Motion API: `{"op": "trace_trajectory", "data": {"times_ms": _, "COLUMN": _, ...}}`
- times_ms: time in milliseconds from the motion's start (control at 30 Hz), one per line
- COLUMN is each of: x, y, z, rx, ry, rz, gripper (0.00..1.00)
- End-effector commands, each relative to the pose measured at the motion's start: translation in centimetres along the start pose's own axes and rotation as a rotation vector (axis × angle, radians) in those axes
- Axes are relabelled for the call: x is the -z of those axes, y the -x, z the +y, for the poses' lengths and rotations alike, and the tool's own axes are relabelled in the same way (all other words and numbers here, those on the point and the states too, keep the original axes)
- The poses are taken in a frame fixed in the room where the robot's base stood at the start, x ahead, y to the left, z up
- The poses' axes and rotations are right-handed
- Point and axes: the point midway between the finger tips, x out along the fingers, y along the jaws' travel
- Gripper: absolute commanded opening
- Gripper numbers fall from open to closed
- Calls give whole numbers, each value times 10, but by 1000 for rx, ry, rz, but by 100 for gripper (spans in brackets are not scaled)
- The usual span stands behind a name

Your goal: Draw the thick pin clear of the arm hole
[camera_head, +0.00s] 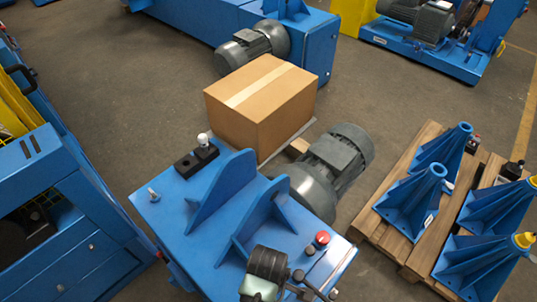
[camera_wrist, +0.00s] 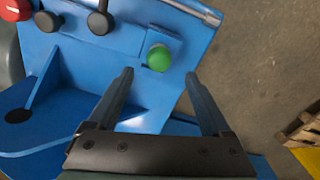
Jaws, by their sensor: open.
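My gripper (camera_wrist: 158,80) is open and empty in the wrist view. Its two dark fingers point at a blue machine top, one on each side of a round green knob (camera_wrist: 159,58) that lies beyond the tips. Two black knobs (camera_wrist: 100,22) (camera_wrist: 47,20) and a red knob (camera_wrist: 15,8) stand to the left. I cannot tell which part is the thick pin. A dark round opening (camera_wrist: 18,115) shows in the blue plate at lower left. In the head view my dark wrist (camera_head: 268,264) is over the machine's front edge, hiding part of it.
The blue machine top (camera_head: 185,225) carries upright blue plates (camera_head: 222,190), a black block (camera_head: 196,160) with a white-topped knob and a red button (camera_head: 322,238). A cardboard box (camera_head: 262,100) and grey motor (camera_head: 335,160) stand behind. Blue stands (camera_head: 410,200) are on a pallet at right.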

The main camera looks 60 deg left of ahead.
Motion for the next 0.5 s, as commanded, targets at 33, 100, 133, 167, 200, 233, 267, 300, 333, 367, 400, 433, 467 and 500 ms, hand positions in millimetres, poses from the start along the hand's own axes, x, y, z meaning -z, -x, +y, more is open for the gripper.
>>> {"op": "trace_trajectory", "data": {"times_ms": 33, "x": 0, "y": -12, "z": -1, "rx": 3, "ry": 0, "rz": 0, "gripper": 83}}
{"op": "trace_trajectory", "data": {"times_ms": 100, "x": 0, "y": -26, "z": 0, "rx": 2, "ry": -1, "rz": 0, "gripper": 83}}
{"op": "trace_trajectory", "data": {"times_ms": 133, "x": 0, "y": -32, "z": 0, "rx": 2, "ry": -1, "rz": 0, "gripper": 83}}
{"op": "trace_trajectory", "data": {"times_ms": 167, "x": 0, "y": -37, "z": 0, "rx": 0, "ry": -1, "rz": 0, "gripper": 83}}
{"op": "trace_trajectory", "data": {"times_ms": 200, "x": 0, "y": -45, "z": 1, "rx": 1, "ry": -1, "rz": 0, "gripper": 83}}
{"op": "trace_trajectory", "data": {"times_ms": 233, "x": 0, "y": -50, "z": 0, "rx": 1, "ry": -1, "rz": 0, "gripper": 83}}
{"op": "trace_trajectory", "data": {"times_ms": 267, "x": 0, "y": -55, "z": 0, "rx": 0, "ry": -1, "rz": 0, "gripper": 83}}
{"op": "trace_trajectory", "data": {"times_ms": 300, "x": 0, "y": -60, "z": 0, "rx": 0, "ry": -1, "rz": 0, "gripper": 83}}
{"op": "trace_trajectory", "data": {"times_ms": 333, "x": 0, "y": -64, "z": 0, "rx": 0, "ry": -2, "rz": 0, "gripper": 83}}
{"op": "trace_trajectory", "data": {"times_ms": 367, "x": 0, "y": -68, "z": 1, "rx": -1, "ry": -2, "rz": 0, "gripper": 83}}
{"op": "trace_trajectory", "data": {"times_ms": 400, "x": 0, "y": -72, "z": 1, "rx": -1, "ry": -2, "rz": 0, "gripper": 83}}
{"op": "trace_trajectory", "data": {"times_ms": 433, "x": 0, "y": -74, "z": 1, "rx": -2, "ry": -2, "rz": 0, "gripper": 83}}
{"op": "trace_trajectory", "data": {"times_ms": 467, "x": 0, "y": -76, "z": 2, "rx": -3, "ry": -2, "rz": 1, "gripper": 83}}
{"op": "trace_trajectory", "data": {"times_ms": 500, "x": 0, "y": -79, "z": 1, "rx": -3, "ry": -2, "rz": 1, "gripper": 83}}
